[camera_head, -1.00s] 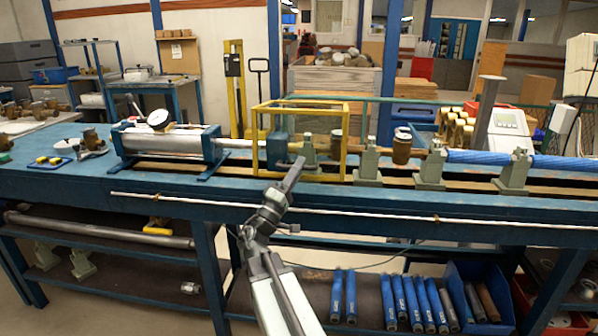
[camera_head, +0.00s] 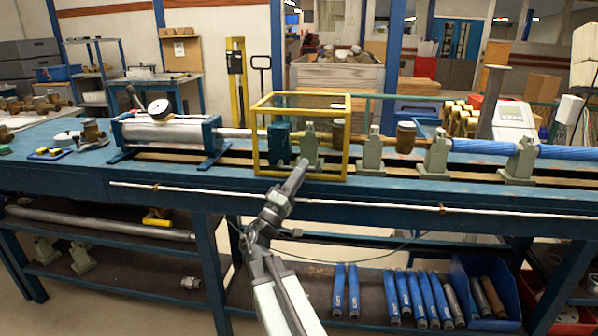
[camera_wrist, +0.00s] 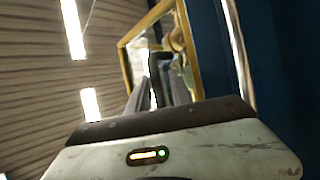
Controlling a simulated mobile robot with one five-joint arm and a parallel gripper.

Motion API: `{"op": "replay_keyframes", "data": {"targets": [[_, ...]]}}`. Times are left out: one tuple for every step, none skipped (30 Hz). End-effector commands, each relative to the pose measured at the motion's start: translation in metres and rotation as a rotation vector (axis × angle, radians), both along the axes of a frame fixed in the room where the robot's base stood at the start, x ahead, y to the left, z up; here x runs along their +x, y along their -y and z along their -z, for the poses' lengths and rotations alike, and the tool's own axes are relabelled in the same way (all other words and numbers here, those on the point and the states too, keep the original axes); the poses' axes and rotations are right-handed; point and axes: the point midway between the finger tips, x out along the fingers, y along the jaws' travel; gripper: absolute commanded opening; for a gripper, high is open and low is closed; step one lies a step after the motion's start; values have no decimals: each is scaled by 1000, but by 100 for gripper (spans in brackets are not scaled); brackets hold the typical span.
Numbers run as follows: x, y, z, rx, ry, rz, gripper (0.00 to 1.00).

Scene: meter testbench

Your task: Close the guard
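The guard is a yellow box-shaped frame (camera_head: 347,145) on the blue bench, around a dark blue block (camera_head: 279,146) and a grey-green stand (camera_head: 310,148). Its lower bar is close to the bench top. My gripper (camera_head: 302,163) is at the front of the guard, near its lower bar; I cannot tell whether it touches. In the wrist view, part of the yellow frame (camera_wrist: 150,22) rises beyond my dark gripper fingers (camera_wrist: 150,88). The finger gap is not clear, and I cannot see anything held.
A grey cylinder with a dial gauge (camera_head: 158,109) lies left of the guard. A brass meter (camera_head: 405,137) and blue pipe (camera_head: 480,147) lie to the right. A white rod (camera_head: 380,206) runs along the bench's front edge.

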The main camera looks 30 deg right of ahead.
Motion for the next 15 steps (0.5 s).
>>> {"op": "replay_keyframes", "data": {"targets": [[2,-1,1,2,-2,-4,35],[2,-1,1,2,-3,-5,35],[2,-1,1,1,-3,-5,35],[2,-1,0,1,-3,-5,35],[2,-1,0,1,-3,-7,35],[3,-2,0,1,-3,-7,35],[3,-2,0,0,-3,-8,35],[3,-2,0,0,-3,-8,35],[3,-2,0,0,-4,-8,35],[3,-2,0,0,-4,-8,35],[3,-2,0,-1,-4,-9,35],[3,-3,0,-1,-4,-9,35],[3,-4,2,-1,-5,-10,35],[2,-6,4,-1,-4,-10,35],[1,-10,8,-1,-4,-10,35]]}}
